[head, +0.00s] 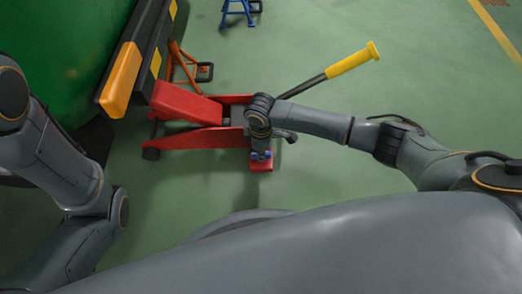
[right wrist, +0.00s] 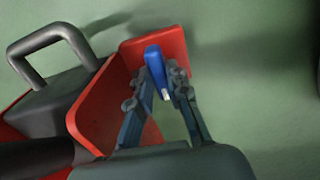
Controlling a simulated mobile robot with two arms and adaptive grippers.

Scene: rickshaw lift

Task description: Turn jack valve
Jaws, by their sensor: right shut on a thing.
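The red floor jack (head: 180,105) stands on the green floor, with a long dark handle ending in a yellow grip (head: 350,61). My right gripper (head: 261,155) reaches down at the rear end of the jack. In the right wrist view, its two fingers (right wrist: 162,82) are closed around the blue valve piece (right wrist: 153,56), in front of a red plate (right wrist: 160,46) of the jack. The valve is mostly hidden by my wrist in the head view. My left arm shows at the left, but its gripper is out of the picture.
A green vehicle body (head: 70,45) with a dark bumper and an orange lamp (head: 121,80) stands at upper left. An orange stand (head: 183,65) is behind the jack, and a blue stand (head: 238,12) is farther back. The floor to the right is clear.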

